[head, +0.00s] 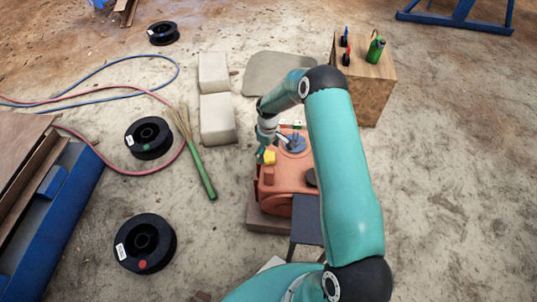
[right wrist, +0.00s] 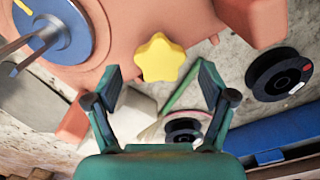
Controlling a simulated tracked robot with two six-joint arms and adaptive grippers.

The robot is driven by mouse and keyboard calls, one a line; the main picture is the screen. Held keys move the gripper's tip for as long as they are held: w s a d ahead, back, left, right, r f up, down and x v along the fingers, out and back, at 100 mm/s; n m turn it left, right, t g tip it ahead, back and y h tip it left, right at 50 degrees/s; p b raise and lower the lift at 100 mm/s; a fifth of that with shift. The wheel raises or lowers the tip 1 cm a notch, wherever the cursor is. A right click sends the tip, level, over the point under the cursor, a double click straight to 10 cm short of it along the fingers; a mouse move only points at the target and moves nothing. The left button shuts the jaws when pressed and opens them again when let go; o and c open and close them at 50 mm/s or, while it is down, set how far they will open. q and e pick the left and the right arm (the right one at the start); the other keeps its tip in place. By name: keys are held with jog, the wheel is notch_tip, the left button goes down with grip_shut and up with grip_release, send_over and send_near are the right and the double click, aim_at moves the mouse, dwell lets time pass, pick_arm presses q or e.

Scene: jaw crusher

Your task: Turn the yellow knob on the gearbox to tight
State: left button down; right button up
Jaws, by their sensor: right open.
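The orange gearbox (head: 285,182) sits on a brown block in the middle of the head view. Its star-shaped yellow knob (head: 269,157) is on the side near my right gripper (head: 263,150). In the right wrist view the yellow knob (right wrist: 158,58) shows whole, just beyond the gap between the fingertips of my right gripper (right wrist: 159,84). The two fingers are spread, one to each side of it, and no touch is visible. A blue round part (right wrist: 55,28) of the gearbox (right wrist: 135,18) shows at upper left. My left gripper is not in view.
A wooden box (head: 365,85) with a green bottle (head: 375,48) and small tools stands behind. Pale blocks (head: 217,118), a green-handled broom (head: 202,172) and black spools (head: 145,243) lie to the left. The ground at right is clear.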

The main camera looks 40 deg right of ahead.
aim_at(267, 156)
notch_tip(267, 156, up, 9)
dwell(0.3)
dwell(0.4)
jog(key=s+a+f+n+g+y, duration=0.1)
jog(key=s+a+f, duration=0.3)
jog(key=a, duration=0.6)
jog(key=s+a+f+n+g+y, duration=0.1)
jog(key=s+a+f, duration=0.25)
jog(key=a, duration=0.65)
jog(key=s+a+f+m+y, duration=0.2)
jog(key=s+a+m, duration=0.2)
jog(key=s+a, duration=0.9)
notch_tip(267, 156, up, 25)
jog(key=w+d+m+t+p, duration=0.1)
jog(key=d+t+p, duration=0.1)
jog(key=p, duration=2.3)
jog(key=shift+m+t, duration=0.3)
jog(key=shift+m, duration=0.1)
